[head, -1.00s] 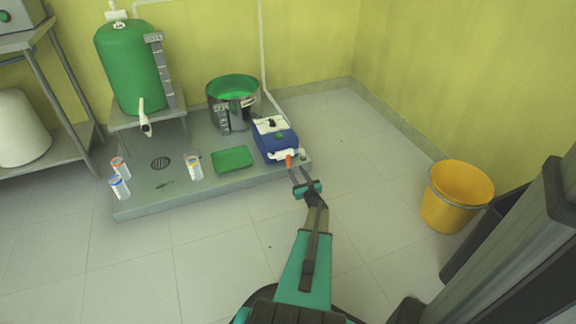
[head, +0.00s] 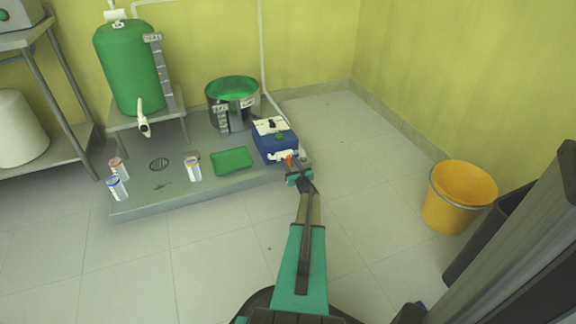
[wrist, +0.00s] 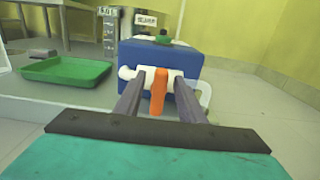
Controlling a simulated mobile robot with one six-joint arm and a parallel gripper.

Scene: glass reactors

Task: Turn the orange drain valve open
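The orange drain valve (wrist: 159,92) is a lever hanging down from a white fitting (wrist: 150,73) on the front of a blue box (wrist: 130,50). In the head view the orange valve (head: 288,159) shows small at the front of the blue box (head: 270,146). My gripper (wrist: 159,88) is open, with one dark finger on each side of the orange lever. I cannot tell whether either finger touches it. In the head view my gripper (head: 296,168) is right at the valve and partly hides it.
A green tray (head: 232,160) lies left of the blue box on the grey platform (head: 225,183). A steel pot (head: 232,100) with green contents stands behind. A green tank (head: 130,65) and several small bottles are further left. A yellow bucket (head: 457,197) stands right on clear floor.

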